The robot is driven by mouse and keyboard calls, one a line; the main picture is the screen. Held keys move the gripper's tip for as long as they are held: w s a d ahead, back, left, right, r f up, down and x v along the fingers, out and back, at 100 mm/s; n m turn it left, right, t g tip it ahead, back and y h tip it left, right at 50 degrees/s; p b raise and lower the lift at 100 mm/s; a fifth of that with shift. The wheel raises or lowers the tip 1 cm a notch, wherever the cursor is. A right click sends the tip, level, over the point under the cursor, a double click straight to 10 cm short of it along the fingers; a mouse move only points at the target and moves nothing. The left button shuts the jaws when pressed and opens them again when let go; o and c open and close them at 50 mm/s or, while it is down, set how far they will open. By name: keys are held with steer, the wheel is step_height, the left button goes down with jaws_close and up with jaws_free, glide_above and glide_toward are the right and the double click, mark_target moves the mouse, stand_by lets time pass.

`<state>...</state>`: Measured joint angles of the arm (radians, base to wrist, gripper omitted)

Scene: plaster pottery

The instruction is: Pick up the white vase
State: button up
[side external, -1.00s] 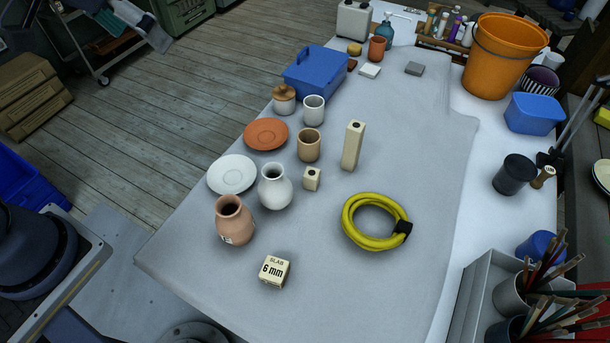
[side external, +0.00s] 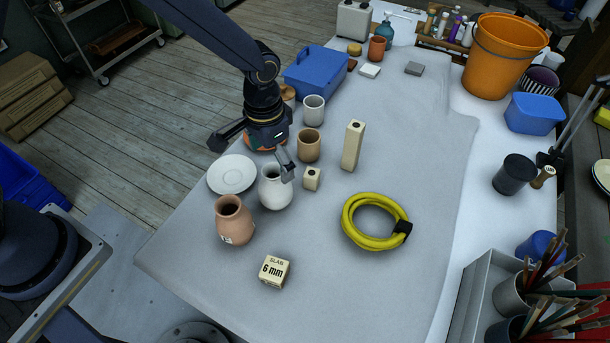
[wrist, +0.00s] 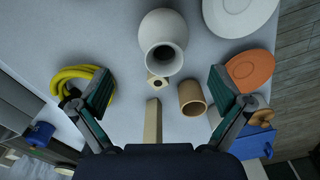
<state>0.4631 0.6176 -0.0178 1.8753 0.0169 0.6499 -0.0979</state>
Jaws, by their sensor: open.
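The white vase (side external: 273,190) stands upright on the grey cloth, between the white saucer and a small cream block. In the wrist view the white vase (wrist: 163,35) is at top centre, its dark mouth facing the camera. My gripper (side external: 252,160) is open and empty above the table, beyond the vase in the side view. One finger overlaps the vase's right rim there; I cannot tell if it touches. In the wrist view my gripper (wrist: 163,90) has its fingers wide apart, and the vase lies ahead of the gap between them.
A terracotta vase (side external: 234,221) stands close in front of the white one. The white saucer (side external: 231,174), small cream block (side external: 312,179), tan cup (side external: 309,146) and tall cream block (side external: 352,146) stand around it. A yellow coil (side external: 350,228) lies right. The cloth's front right is clear.

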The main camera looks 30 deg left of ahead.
mark_target(274, 182)
steer(key=f, duration=0.8)
steer(key=shift+w+a+f, duration=0.2)
steer(key=shift+w, duration=0.05)
steer(key=c, duration=1.4)
